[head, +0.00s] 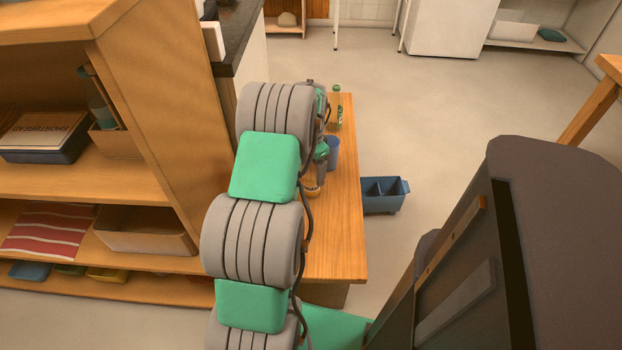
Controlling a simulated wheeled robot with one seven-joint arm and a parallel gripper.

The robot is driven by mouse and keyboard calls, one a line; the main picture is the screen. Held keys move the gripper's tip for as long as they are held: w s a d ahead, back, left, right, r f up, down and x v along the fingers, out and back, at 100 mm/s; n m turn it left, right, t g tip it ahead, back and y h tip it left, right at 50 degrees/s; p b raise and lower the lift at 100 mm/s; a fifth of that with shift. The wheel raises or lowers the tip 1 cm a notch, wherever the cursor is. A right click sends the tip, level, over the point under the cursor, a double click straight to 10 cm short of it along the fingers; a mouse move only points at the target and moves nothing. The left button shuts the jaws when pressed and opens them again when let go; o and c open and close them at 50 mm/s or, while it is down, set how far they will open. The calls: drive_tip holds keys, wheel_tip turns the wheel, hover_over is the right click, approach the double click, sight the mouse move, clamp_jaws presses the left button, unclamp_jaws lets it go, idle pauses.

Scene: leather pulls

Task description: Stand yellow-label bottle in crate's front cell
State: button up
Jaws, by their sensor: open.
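A blue crate (384,206) with divided cells stands on the floor at the right side of the wooden table. Its visible cells look empty.
A wooden shelf unit (165,110) is close on the left. The floor beyond the crate is clear.

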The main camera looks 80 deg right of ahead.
drive_tip(key=shift+r, duration=0.15)
clamp_jaws()
idle(0.8)
